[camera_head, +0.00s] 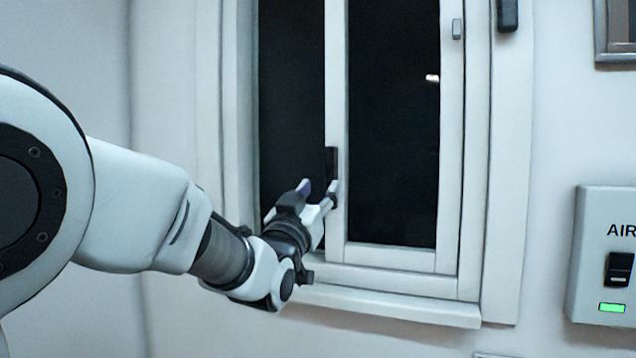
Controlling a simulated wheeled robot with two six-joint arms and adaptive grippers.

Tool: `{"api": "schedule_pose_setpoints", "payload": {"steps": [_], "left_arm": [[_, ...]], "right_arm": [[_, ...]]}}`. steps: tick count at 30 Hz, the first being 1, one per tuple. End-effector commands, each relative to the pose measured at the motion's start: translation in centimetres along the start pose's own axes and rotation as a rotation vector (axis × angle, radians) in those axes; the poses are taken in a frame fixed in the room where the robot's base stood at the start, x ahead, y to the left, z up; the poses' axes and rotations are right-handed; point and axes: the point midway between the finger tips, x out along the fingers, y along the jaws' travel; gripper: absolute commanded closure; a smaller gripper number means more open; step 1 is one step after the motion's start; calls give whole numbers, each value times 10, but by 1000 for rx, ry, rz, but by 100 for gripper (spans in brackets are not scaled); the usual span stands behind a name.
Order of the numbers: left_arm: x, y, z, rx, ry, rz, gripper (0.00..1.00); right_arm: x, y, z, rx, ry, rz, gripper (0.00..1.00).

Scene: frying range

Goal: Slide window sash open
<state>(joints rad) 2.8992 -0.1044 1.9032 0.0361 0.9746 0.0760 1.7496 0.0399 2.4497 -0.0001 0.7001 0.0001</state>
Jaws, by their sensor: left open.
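The window has a white frame (508,200) set in a pale wall. Its white sash (336,80) surrounds a dark pane (395,120) on the right side of the window. A dark upright handle (332,162) sits on the sash's left stile. My left gripper (319,187) is open, with its fingertips at the lower part of this handle, beside the stile. I cannot tell whether the fingers touch the handle or the stile. To the left of the sash is a dark opening or pane (290,90). My right gripper is not in view.
A white sill (400,306) juts out below the window. A grey switch box (592,270) marked "AIR" with a green light is on the right wall.

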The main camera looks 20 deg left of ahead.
Motion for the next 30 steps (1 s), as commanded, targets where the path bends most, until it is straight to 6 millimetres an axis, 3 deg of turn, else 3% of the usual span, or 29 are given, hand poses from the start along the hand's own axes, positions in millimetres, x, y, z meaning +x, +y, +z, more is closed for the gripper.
{"api": "schedule_pose_setpoints", "payload": {"steps": [10,14,20,21,24,25,30], "left_arm": [[63,-1,-1,-1,-6,-1,56],[73,-1,2,-1,-6,-1,56],[74,-1,3,-1,-6,-1,56],[74,-1,3,-1,-6,-1,60],[74,-1,3,-1,-6,-1,95],[74,-1,3,-1,-6,-1,100],[74,-1,4,-1,-6,-1,100]], "right_arm": [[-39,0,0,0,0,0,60],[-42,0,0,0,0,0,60],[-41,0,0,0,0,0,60],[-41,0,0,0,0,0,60],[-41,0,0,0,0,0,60],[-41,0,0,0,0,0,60],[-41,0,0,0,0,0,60]]}}
